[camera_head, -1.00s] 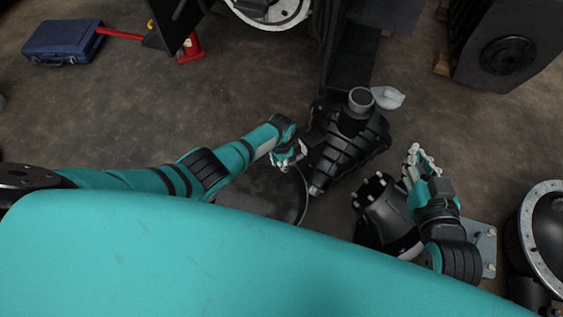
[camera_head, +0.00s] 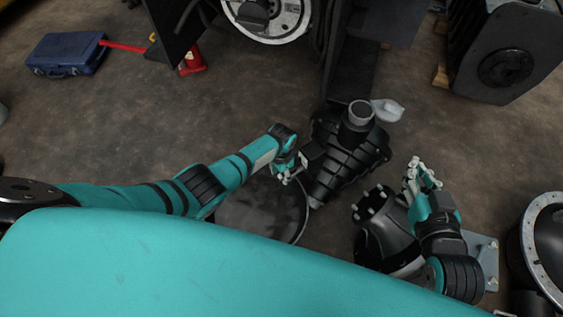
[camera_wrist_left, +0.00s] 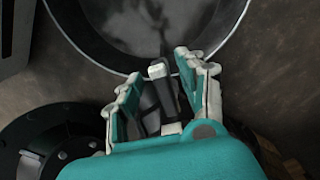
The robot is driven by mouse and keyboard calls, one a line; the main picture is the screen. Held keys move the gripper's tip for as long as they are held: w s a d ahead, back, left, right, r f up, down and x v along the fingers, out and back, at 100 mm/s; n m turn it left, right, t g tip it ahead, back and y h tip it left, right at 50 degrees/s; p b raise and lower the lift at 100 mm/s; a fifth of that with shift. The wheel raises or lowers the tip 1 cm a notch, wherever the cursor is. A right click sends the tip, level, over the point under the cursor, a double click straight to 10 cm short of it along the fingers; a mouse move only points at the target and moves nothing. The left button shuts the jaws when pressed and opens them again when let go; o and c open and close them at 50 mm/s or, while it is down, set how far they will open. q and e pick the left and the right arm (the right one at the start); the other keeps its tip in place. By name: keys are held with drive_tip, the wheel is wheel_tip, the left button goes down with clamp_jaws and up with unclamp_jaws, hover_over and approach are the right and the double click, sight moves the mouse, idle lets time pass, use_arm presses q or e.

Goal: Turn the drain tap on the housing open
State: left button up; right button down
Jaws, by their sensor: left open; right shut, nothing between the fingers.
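The housing (camera_head: 338,158) is a black ribbed casting standing on the floor at the middle of the head view. My left gripper (camera_head: 286,175) is at its left lower side, above a round dark pan (camera_head: 262,212). In the left wrist view my left gripper (camera_wrist_left: 158,85) is open. A dark tap lever with a pale tip (camera_wrist_left: 160,72) lies between its two fingers. I cannot tell whether either finger touches it. The tap's body is mostly hidden behind the gripper. My right gripper (camera_head: 424,172) is shut and empty, right of the housing and apart from it.
The pan's rim (camera_wrist_left: 92,58) runs beneath the left fingers. A black flanged part with bolts (camera_head: 378,215) stands between the housing and my right arm. A blue case (camera_head: 65,54) and red jack (camera_head: 192,58) are at the upper left.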

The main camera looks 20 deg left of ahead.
sight(282, 175)
use_arm(q)
wheel_tip(282, 175, up, 11)
idle(0.4)
drive_tip(key=shift+f, duration=0.1)
idle(0.3)
